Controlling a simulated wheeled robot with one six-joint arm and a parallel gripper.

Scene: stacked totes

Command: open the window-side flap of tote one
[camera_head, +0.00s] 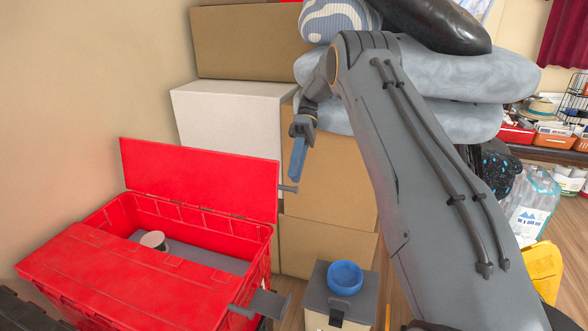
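A red tote (262,262) stands at the lower left. Its far flap (200,182) is raised and stands nearly upright along the back edge. Its near flap (120,280) lies flat over the front part. The opening between them shows a grey inside with a small round beige and dark object (153,240) in it. I cannot tell which flap is the window-side one. My gripper (298,158) hangs above and right of the raised flap, apart from the tote, with one blue finger showing. Its opening is not visible and nothing shows in it.
Cardboard boxes (335,160) and a white box (230,120) stand behind the tote. Grey cushions (450,70) are stacked at the upper right. Grey brackets (268,303) stick out from the tote's right side.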

